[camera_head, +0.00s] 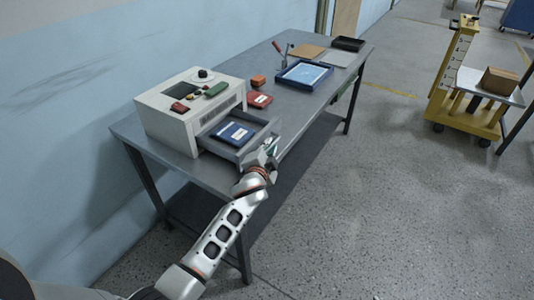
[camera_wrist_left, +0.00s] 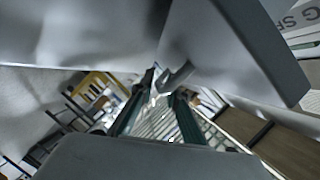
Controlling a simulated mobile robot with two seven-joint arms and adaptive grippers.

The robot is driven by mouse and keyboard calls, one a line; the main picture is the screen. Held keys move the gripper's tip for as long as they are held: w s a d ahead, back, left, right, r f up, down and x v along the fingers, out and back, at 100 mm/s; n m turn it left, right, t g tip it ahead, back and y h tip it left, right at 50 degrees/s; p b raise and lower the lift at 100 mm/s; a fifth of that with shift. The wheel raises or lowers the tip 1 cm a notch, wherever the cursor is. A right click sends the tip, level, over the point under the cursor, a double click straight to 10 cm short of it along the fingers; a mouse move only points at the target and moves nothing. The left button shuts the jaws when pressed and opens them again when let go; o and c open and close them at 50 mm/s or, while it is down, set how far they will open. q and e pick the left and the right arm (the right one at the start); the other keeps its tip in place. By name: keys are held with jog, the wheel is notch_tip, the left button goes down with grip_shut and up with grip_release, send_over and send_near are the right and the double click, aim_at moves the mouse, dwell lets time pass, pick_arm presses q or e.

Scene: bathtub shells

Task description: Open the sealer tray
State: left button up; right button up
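The sealer (camera_head: 190,112) is a cream box machine at the near left end of the table. Its grey tray (camera_head: 217,147) is slid out of the front, toward the table's front edge, with a dark blue labelled item (camera_head: 232,134) lying in it. My left gripper (camera_head: 268,149) is at the outer front face of the tray. In the left wrist view, its dark fingers (camera_wrist_left: 158,105) stand apart beside a grey bracket-like part (camera_wrist_left: 174,77), likely the tray handle. I cannot tell whether they grip it. My right gripper is out of view.
The grey table (camera_head: 240,85) also holds a red box (camera_head: 259,99), an orange block (camera_head: 258,80), a blue-rimmed tray (camera_head: 304,73) and a black tray (camera_head: 348,44). A yellow cart (camera_head: 455,75) stands at the right. The floor between is clear.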

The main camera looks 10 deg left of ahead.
pick_arm(q)
jog(key=v, duration=1.1)
jog(key=shift+s, duration=0.35)
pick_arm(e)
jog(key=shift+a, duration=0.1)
